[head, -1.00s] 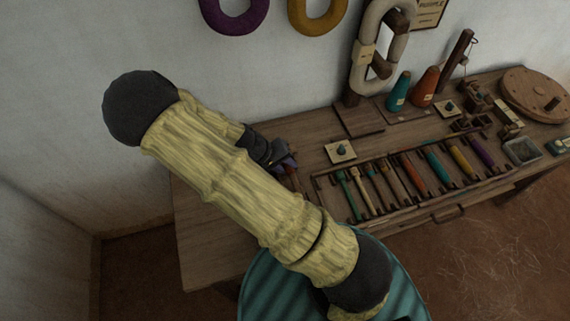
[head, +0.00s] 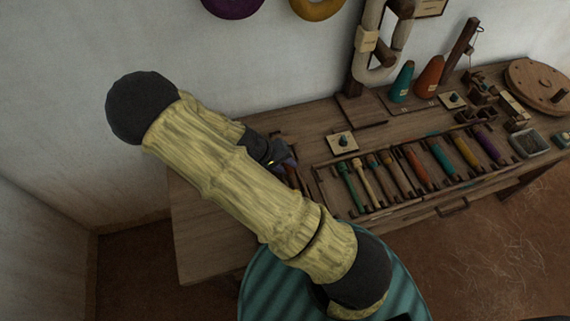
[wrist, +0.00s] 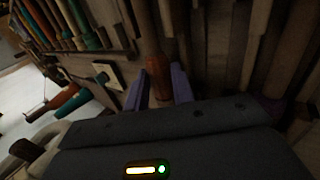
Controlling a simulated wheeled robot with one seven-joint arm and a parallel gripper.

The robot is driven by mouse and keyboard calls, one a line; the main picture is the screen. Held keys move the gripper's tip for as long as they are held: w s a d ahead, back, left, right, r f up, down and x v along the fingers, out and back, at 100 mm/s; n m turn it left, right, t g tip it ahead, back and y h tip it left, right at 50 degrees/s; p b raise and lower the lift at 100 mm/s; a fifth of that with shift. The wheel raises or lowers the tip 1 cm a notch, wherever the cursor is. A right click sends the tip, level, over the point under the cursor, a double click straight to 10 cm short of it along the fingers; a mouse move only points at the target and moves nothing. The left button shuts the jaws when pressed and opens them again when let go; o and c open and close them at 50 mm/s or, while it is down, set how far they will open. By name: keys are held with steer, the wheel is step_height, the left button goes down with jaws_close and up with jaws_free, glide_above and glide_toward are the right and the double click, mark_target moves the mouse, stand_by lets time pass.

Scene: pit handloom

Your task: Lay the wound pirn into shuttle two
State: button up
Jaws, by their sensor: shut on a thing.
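My gripper (wrist: 163,88) has purple fingers shut on a reddish-brown rod-like piece (wrist: 156,62), which looks like a pirn with a paler wooden shaft. In the head view my gripper (head: 286,167) is low over the left part of the bench, just left of the pirn rack, mostly hidden behind my arm. The held piece is barely visible there. I cannot pick out shuttle two. Long wooden pieces (wrist: 235,45) lie to the right of the gripper in the wrist view, but I cannot tell whether any is a shuttle.
The wooden bench (head: 210,225) carries a rack (head: 376,212) of several coloured pirns and sticks. A small plate with a dark knob (head: 342,143) lies behind the rack. Teal (head: 402,82) and orange (head: 430,80) cones stand at the back. The bench's left end is bare.

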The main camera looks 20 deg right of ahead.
steer(key=o, duration=1.1)
steer(key=shift+c, duration=0.2)
steer(key=shift+a, duration=0.1)
step_height(320, 180, up, 8)
steer(key=p, duration=0.7)
steer(key=shift+r+p, duration=0.1)
steer(key=shift+p, duration=0.25)
